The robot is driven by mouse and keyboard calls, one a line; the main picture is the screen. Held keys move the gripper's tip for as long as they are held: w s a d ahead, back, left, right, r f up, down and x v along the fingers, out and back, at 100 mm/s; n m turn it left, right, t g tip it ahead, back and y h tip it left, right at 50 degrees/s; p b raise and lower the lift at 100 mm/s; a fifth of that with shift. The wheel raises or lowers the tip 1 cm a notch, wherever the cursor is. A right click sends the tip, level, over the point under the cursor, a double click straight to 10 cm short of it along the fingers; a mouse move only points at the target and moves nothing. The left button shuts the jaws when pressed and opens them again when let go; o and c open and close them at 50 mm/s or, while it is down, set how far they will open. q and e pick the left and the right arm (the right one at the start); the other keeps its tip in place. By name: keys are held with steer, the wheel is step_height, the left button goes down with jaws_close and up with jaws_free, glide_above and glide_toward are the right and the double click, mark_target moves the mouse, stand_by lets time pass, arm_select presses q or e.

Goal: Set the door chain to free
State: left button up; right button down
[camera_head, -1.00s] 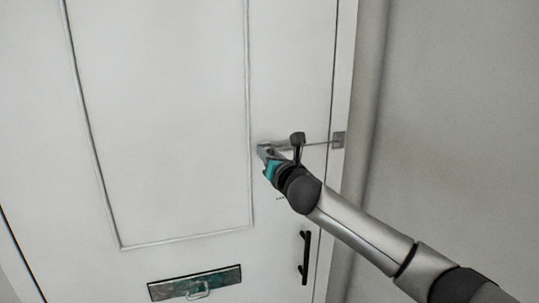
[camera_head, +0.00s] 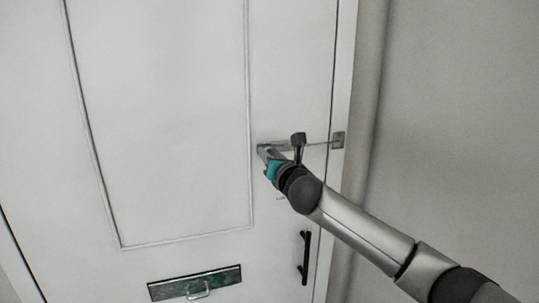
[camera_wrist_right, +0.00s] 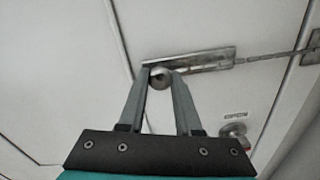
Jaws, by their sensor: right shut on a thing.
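The door chain (camera_wrist_right: 270,56) runs from a metal track plate (camera_wrist_right: 205,60) on the white door to a small bracket (camera_head: 338,140) on the frame at the right. In the head view the chain (camera_head: 317,144) looks nearly straight. My right gripper (camera_head: 264,150) is at the left end of the track. In the right wrist view my right gripper (camera_wrist_right: 160,68) has its fingertips around a round metal knob (camera_wrist_right: 160,77) at the left part of the track and is shut on it. My left gripper is in neither view.
A black door handle (camera_head: 304,257) and a letter slot (camera_head: 195,283) are lower on the door. In the right wrist view a round lock (camera_wrist_right: 233,133) sits below a small label (camera_wrist_right: 236,115). A bare grey wall (camera_head: 460,110) stands at the right.

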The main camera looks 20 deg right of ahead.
mark_target(302, 151)
steer(key=d+p, duration=0.2)
steer(key=d, duration=0.6)
steer(key=shift+w+d+p, duration=0.15)
steer(key=shift+d+p, duration=0.15)
steer(key=c, duration=0.6)
jaws_free()
steer(key=shift+d, duration=0.1)
steer(key=shift+s+d+b, duration=0.15)
steer(key=shift+s+b, duration=1.45)
steer(key=shift+s, duration=6)
